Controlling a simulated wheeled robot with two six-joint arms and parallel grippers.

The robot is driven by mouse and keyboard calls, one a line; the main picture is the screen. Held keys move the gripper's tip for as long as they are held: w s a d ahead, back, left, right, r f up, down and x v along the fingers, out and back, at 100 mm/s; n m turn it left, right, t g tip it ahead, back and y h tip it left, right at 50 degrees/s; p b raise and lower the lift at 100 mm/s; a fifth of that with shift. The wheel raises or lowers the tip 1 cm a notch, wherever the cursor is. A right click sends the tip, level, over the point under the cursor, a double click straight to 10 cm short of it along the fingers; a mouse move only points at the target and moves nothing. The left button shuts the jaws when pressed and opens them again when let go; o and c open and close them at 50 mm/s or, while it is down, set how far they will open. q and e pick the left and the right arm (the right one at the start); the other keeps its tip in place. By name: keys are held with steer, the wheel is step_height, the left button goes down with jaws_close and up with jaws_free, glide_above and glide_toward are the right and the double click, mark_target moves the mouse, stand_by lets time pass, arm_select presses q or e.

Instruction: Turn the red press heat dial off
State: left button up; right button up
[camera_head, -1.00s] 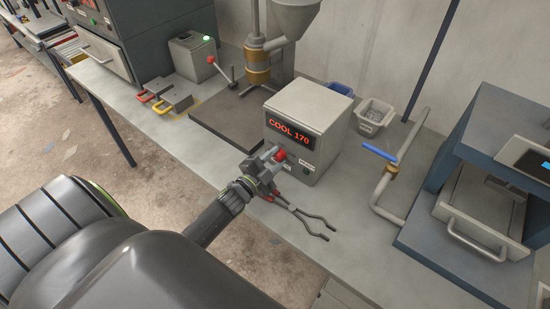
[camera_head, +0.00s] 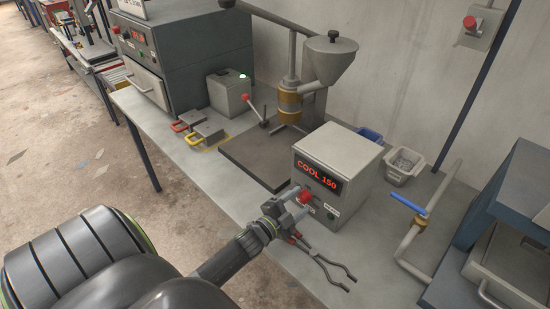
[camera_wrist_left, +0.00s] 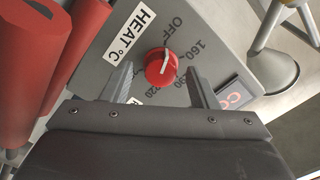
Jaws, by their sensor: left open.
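The grey press control box (camera_head: 333,170) stands on the bench and its display (camera_head: 318,178) reads "COOL 150". The red heat dial (camera_head: 306,196) is on its front. In the left wrist view the dial (camera_wrist_left: 160,67) carries a white mark pointing roughly toward OFF on a printed scale, beside a HEAT °C label (camera_wrist_left: 130,33). My left gripper (camera_head: 291,203) is at the box front. In the left wrist view its open fingers (camera_wrist_left: 159,76) stand on either side of the dial, and I cannot tell whether they touch it. My right gripper is not in view.
Tongs (camera_head: 322,262) with red grips lie on the bench just below my left gripper. A blue-handled pipe valve (camera_head: 409,204) and a small grey bin (camera_head: 404,167) are to the right of the box. A hopper machine (camera_head: 327,62) stands behind.

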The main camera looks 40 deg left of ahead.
arm_select(q)
steer(key=s+a+b, duration=0.1)
steer(key=s+b, duration=0.3)
steer(key=s, duration=1.2)
steer(key=shift+s, duration=0.2)
steer(key=shift+a, duration=0.1)
